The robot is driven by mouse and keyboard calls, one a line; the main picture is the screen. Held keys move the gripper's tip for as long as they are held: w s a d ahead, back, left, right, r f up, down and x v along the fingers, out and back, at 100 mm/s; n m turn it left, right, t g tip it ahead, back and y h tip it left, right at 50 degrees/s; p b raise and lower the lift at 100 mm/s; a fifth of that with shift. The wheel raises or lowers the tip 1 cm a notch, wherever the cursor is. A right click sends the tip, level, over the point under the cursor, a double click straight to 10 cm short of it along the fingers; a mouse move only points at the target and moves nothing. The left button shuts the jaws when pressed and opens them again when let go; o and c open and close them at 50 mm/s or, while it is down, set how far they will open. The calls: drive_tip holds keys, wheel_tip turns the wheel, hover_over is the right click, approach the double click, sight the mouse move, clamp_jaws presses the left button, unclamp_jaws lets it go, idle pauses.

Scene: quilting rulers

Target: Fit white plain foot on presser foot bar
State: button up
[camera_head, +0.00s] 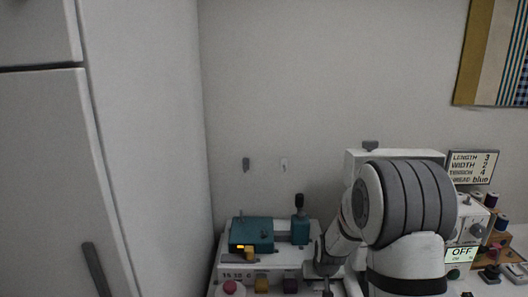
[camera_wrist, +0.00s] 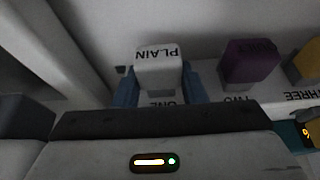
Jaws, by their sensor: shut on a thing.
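The white plain foot (camera_wrist: 158,68), a block lettered PLAIN, is in the wrist view between the two blue fingers of my gripper (camera_wrist: 160,90). The fingers are shut on its sides. It is at the place marked ONE; I cannot tell whether it still rests there or is lifted. In the head view my arm hides the foot and most of the white sewing machine (camera_head: 357,163). The presser foot bar is not visible in either view.
A purple block (camera_wrist: 250,62) at TWO and a yellow block (camera_wrist: 309,62) at THREE stand to the right of the held foot. In the head view, a teal device (camera_head: 252,232) stands behind the blocks. A settings sign (camera_head: 473,166) and thread spools (camera_head: 491,200) are at right.

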sight(320, 290)
drive_tip(key=shift+s, duration=0.15)
drive_tip(key=shift+s+b, duration=0.35)
drive_tip(key=shift+s, duration=1)
drive_tip(key=shift+s+b, duration=0.5)
drive_tip(key=shift+s, duration=1.5)
drive_tip(key=shift+r, duration=0.1)
